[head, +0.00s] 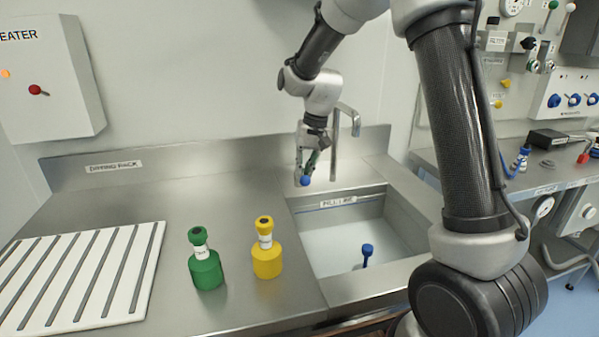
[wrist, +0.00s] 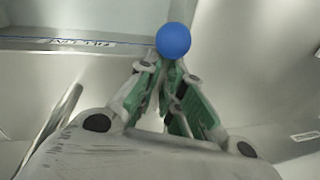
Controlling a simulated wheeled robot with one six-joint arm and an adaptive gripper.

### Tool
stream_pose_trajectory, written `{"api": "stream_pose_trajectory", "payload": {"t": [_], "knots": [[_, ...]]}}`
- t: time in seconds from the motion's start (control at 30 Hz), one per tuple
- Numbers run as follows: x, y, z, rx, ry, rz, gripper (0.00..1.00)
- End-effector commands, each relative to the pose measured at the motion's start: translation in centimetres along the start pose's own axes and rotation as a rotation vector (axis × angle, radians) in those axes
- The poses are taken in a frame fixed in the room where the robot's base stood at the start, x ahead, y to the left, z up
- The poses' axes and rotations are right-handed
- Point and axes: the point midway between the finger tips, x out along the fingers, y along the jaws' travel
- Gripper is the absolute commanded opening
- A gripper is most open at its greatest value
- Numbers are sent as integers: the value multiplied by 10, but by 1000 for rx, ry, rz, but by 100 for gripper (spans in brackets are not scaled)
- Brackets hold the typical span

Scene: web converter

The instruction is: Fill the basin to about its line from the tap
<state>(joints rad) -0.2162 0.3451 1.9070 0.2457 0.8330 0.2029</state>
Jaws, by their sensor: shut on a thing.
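The basin (head: 402,228) is a steel sink set in the counter, with a fill-line label (head: 338,202) on its back wall. The label and a blue line also show in the wrist view (wrist: 82,43). A pale, flat surface shows inside; I cannot tell the water level. The tap (head: 336,145) stands behind the basin, its spout bent over to the right; no stream is visible. My gripper (head: 308,172) is just left of the tap, shut at a blue ball knob (head: 305,181), which shows at the fingertips in the wrist view (wrist: 173,40). A blue-topped plug-like piece (head: 367,250) stands in the basin.
A green bottle (head: 206,270) and a yellow bottle (head: 267,260) stand on the counter left of the basin. A slatted drying rack (head: 145,240) lies further left, below a wall heater box (head: 60,80). A bench with equipment is at the right.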

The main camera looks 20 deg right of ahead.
Motion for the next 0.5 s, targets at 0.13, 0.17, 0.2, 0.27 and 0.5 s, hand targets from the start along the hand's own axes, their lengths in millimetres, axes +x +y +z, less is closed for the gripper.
{"api": "stream_pose_trajectory", "payload": {"t": [0.13, 0.17, 0.2, 0.27, 0.5], "knots": [[0, 5, 2, -64, -21, 1, 0], [0, 5, 2, -76, -24, 1, 0], [0, 6, 2, -88, -26, 1, 0], [0, 7, 2, -104, -29, 1, 0], [0, 9, 2, -130, -35, 1, 0]]}}
